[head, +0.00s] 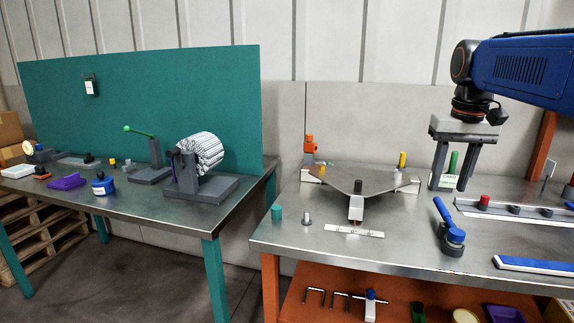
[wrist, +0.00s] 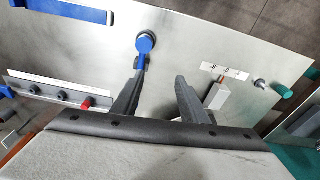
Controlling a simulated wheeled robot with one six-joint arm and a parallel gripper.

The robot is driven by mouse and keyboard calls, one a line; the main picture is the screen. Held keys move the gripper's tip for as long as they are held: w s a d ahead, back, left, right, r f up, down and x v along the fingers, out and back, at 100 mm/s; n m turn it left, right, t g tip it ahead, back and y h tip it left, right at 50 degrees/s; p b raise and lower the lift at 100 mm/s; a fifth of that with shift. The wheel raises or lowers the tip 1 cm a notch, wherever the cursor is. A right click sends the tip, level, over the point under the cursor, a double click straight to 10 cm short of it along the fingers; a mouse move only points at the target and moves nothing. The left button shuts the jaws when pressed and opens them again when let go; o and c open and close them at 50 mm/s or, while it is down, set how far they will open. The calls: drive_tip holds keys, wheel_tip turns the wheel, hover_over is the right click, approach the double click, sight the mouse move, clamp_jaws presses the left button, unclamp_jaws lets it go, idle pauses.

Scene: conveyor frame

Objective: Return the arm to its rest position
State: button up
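My arm (head: 520,70) comes in from the right edge of the head view, blue with a dark wrist. My gripper (head: 451,182) points down above the right-hand workbench (head: 400,258). Its two dark fingers are spread apart with nothing between them. In the wrist view my gripper (wrist: 160,92) also shows open and empty, with bare metal benchtop between the fingers. A blue-handled clamp (head: 448,222) stands on the bench below and in front of my gripper; it also shows near the left fingertip in the wrist view (wrist: 145,45).
A green peg (head: 453,162) stands behind the fingers. A rail with a red knob (head: 484,202) lies right. A blue bar (head: 540,265) lies at the front right. A second bench (head: 130,205) stands left.

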drive_tip(key=s+a+f+n+t, duration=0.1)
drive_tip(key=s+a+f, duration=0.3)
drive_tip(key=s+f, duration=0.6)
drive_tip(key=s+a+f+n+t, duration=0.1)
drive_tip(key=s+a+f, duration=0.3)
drive_tip(key=s+f, duration=0.7)
drive_tip(key=shift+a+f+t, duration=0.35)
drive_tip(key=shift+f+t, duration=0.35)
drive_tip(key=shift+f, duration=0.25)
drive_tip(key=shift+s, duration=0.1)
